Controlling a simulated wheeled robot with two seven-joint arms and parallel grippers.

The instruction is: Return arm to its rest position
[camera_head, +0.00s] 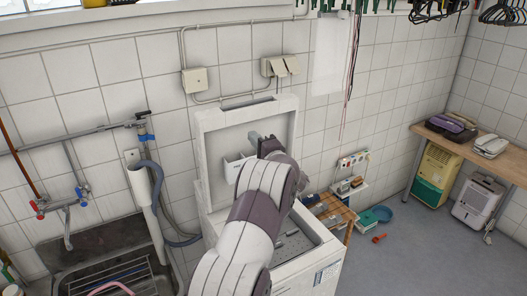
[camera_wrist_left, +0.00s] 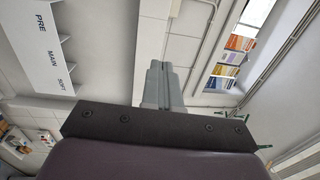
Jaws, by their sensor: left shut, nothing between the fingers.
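My left arm reaches up from the bottom middle of the head view, over the open top-loading washing machine (camera_head: 318,262). My left gripper (camera_head: 255,137) is in front of the machine's raised white lid (camera_head: 212,142). In the left wrist view its grey fingers (camera_wrist_left: 158,80) are together, with nothing between them. A white detergent drawer (camera_head: 232,171) sits at the lid, just below and left of the gripper. It shows in the left wrist view (camera_wrist_left: 35,45) with the words PRE, MAIN and SOFT, apart from the fingers. My right gripper is in neither view.
A sink (camera_head: 50,262) with taps and a grey hose (camera_head: 157,190) is on the left. Conduits and wall boxes (camera_head: 195,80) are behind the lid. A wooden stool (camera_head: 332,212) stands right of the machine, a bench (camera_head: 480,152) farther right. Floor between is mostly clear.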

